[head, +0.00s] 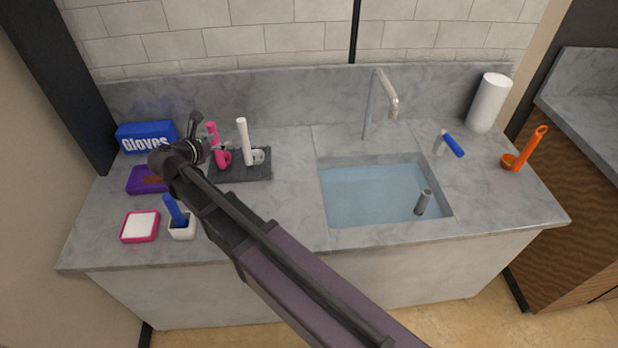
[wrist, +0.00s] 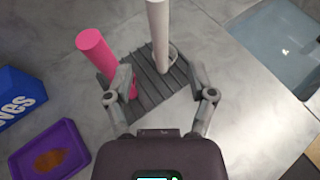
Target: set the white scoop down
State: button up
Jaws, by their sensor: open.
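The white scoop (head: 243,138) stands on a dark grey ridged mat (head: 262,174) with its long handle up and its round cup low at the right. Its handle (wrist: 158,32) also shows in the wrist view, beyond the fingertips and roughly in line with the gap between them. My gripper (wrist: 160,72) is open and nothing is between its fingers. In the head view my gripper (head: 200,134) is to the left of the white scoop, apart from its handle. Part of the mat is hidden behind my arm.
A pink scoop (wrist: 97,55) stands on the mat just left of the white one, close to my left finger. A blue gloves box (head: 145,135) and purple tray (head: 143,180) lie left. The water-filled sink (head: 370,190) is right, with clear counter between.

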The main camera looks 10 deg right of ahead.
jog(key=s+d+f+m+g+y, duration=0.1)
jog(key=s+d+f+m+g, duration=0.25)
jog(key=d+m, duration=0.5)
jog(key=s+d+f+m+g+y, duration=0.1)
jog(key=s+d+f+m+g, duration=0.25)
jog(key=d, duration=0.85)
jog(key=s+d+f+m+g+y, duration=0.2)
jog(key=s+d+m+y, duration=0.1)
jog(key=d+m, duration=0.3)
jog(key=s+d+f+m+g+y, duration=0.1)
jog(key=s+d+m, duration=0.4)
jog(key=m, duration=0.5)
jog(key=shift+s+d+f+m+g+y, duration=0.35)
jog(key=shift+s+f+m+g+y, duration=0.05)
jog(key=shift+s+f+y, duration=0.45)
